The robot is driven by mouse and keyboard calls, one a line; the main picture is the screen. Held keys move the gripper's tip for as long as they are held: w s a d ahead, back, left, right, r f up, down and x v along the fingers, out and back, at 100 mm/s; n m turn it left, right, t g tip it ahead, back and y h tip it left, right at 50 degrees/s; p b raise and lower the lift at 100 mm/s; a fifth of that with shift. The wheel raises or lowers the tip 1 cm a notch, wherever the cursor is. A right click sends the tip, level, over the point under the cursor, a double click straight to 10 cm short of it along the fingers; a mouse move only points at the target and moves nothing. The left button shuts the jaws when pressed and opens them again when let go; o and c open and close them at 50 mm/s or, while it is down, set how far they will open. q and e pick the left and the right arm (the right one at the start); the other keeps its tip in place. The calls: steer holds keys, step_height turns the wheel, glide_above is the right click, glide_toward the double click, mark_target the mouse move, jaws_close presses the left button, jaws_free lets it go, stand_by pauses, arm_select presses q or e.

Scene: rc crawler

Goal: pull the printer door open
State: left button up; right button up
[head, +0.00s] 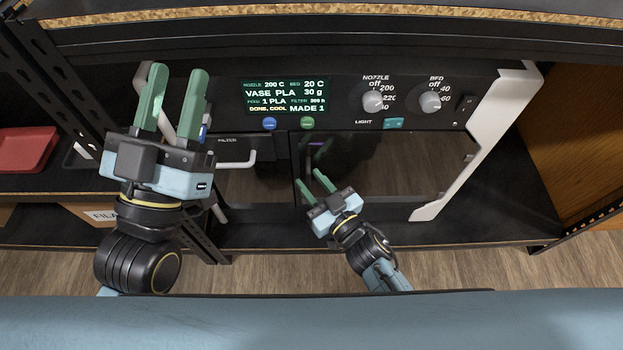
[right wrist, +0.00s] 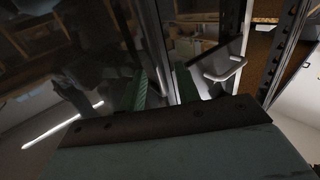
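The printer door (head: 400,165) is a dark glass panel in the front of the printer, below its control strip; it looks closed. My right gripper (head: 310,183) is in front of the door's left edge, its green fingers apart and pointing at the printer. In the right wrist view its fingers (right wrist: 163,90) stand either side of a dark vertical edge; I cannot tell whether they touch it. The door's handle cannot be made out. My left gripper (head: 172,90) is open and empty, raised left of the printer's display.
Left of the door is the filter compartment with a white handle (head: 237,160). Above are the display (head: 286,96), a blue button (head: 269,123), a green button (head: 307,123) and two knobs (head: 373,101). A red tray (head: 25,148) lies at far left. A wooden panel (head: 585,140) stands at right.

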jaws_close()
steer(key=shift+s, duration=0.1)
stand_by(0.4)
